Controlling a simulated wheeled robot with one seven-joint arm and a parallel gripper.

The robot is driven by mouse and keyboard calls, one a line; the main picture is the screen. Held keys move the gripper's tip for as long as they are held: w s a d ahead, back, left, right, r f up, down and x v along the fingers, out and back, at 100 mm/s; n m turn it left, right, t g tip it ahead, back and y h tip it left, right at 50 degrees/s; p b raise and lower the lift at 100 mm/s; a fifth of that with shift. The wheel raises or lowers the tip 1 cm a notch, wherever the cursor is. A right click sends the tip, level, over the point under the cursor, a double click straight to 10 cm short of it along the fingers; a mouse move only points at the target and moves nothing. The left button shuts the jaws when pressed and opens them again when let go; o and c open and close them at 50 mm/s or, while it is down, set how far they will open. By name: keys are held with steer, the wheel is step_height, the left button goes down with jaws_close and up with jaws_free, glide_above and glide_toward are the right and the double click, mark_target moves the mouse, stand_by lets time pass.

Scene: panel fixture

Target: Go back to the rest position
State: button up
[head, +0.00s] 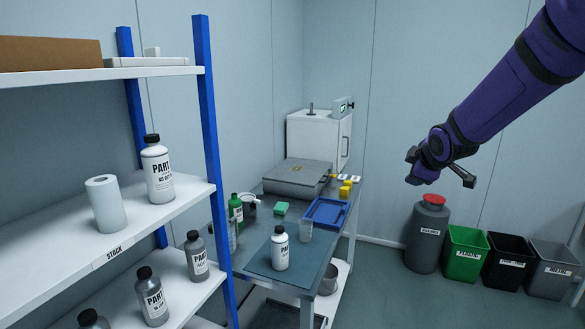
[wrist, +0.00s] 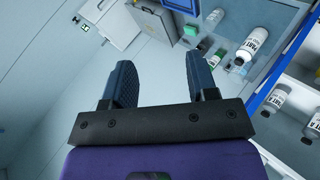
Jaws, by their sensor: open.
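My gripper (head: 437,168) is at the end of my purple arm, raised in the air at the upper right of the head view. It is right of the workbench and above the floor bins. In the wrist view my gripper (wrist: 162,85) shows two dark fingers spread wide apart, with nothing between them but pale wall or floor behind. It touches nothing that I can see. The grey workbench (head: 262,262) stands apart from it, to the left and lower. A white PART bottle (head: 280,250) stands upright on the bench mat and is not held.
A shelf rack (head: 150,215) with bottles and a paper roll (head: 105,205) fills the left. A blue tray (head: 326,213) and grey flat case (head: 297,178) are on the bench. A grey drum (head: 428,240), green bin (head: 465,253) and black bin (head: 507,262) line the right wall.

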steer(key=s+r+m+g, duration=0.1)
steer(key=s+m, duration=0.3)
steer(key=s, duration=0.9)
steer(key=s+a+r+m+g, duration=0.1)
steer(key=s+r+m+g, duration=0.1)
steer(key=s, duration=1.1)
steer(key=s+r+m+g, duration=0.1)
steer(key=s+r+m, duration=0.2)
steer(key=s+m, duration=0.4)
steer(key=s, duration=0.6)
steer(key=shift+a+r+g, duration=0.25)
steer(key=shift+r+g, duration=0.05)
steer(key=shift+g, duration=0.1)
steer(key=shift+o, duration=0.5)
